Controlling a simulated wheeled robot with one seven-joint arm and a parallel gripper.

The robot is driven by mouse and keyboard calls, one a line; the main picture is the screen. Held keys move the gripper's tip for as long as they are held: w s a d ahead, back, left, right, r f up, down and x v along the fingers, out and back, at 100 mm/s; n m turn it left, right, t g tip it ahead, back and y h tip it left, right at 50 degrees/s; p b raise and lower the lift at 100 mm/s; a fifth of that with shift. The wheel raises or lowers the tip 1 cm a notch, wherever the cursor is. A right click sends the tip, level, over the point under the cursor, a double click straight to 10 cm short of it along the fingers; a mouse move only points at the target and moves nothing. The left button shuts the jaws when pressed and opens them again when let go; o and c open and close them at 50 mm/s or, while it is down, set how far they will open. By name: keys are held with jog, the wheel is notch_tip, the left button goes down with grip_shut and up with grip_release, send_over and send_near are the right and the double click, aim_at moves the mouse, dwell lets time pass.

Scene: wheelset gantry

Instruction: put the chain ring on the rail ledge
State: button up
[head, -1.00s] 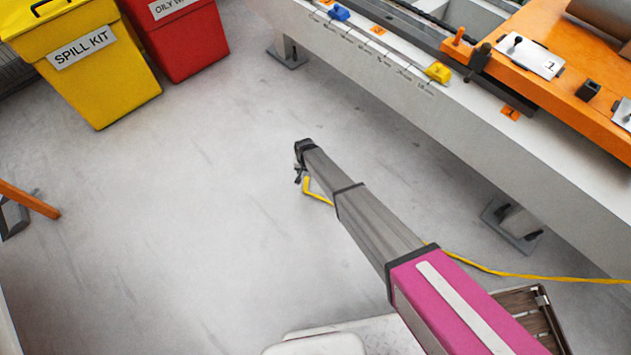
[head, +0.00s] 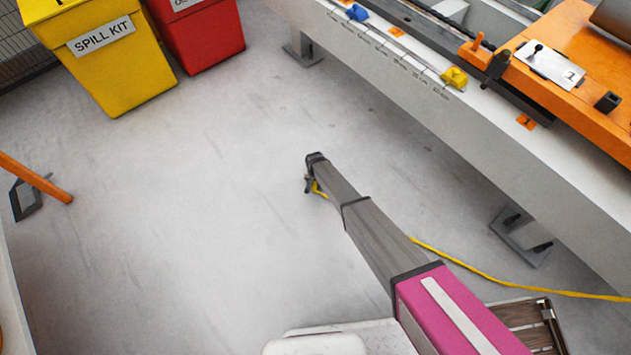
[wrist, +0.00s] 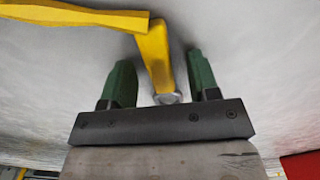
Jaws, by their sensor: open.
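My gripper (head: 310,185) is low over the open floor at the far end of my arm. In the wrist view its two green fingers (wrist: 159,65) are open. A yellow line (wrist: 155,50) bends down between them and ends in a small grey metal piece (wrist: 167,98), which may be the chain ring; no grip on it shows. In the head view the yellow line (head: 480,265) runs from the right behind my arm to the gripper. The long pale rail beam (head: 440,115), with a marked top edge, lies at upper right; I cannot tell which part is the ledge.
A yellow spill kit bin (head: 110,65) and a red bin (head: 205,40) stand at upper left. A blue clip (head: 357,13) and a yellow clip (head: 454,78) sit on the beam. An orange bar (head: 35,180) is at left. The floor between is clear.

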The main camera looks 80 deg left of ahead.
grip_shut()
jog(key=shift+r, duration=0.1)
jog(key=shift+d+r, duration=0.1)
jog(key=shift+r, duration=0.5)
notch_tip(320, 180, up, 2)
jog(key=shift+r, duration=0.25)
jog(key=s+d+r, duration=0.7)
jog(key=s+d, duration=0.1)
jog(key=shift+d, duration=0.25)
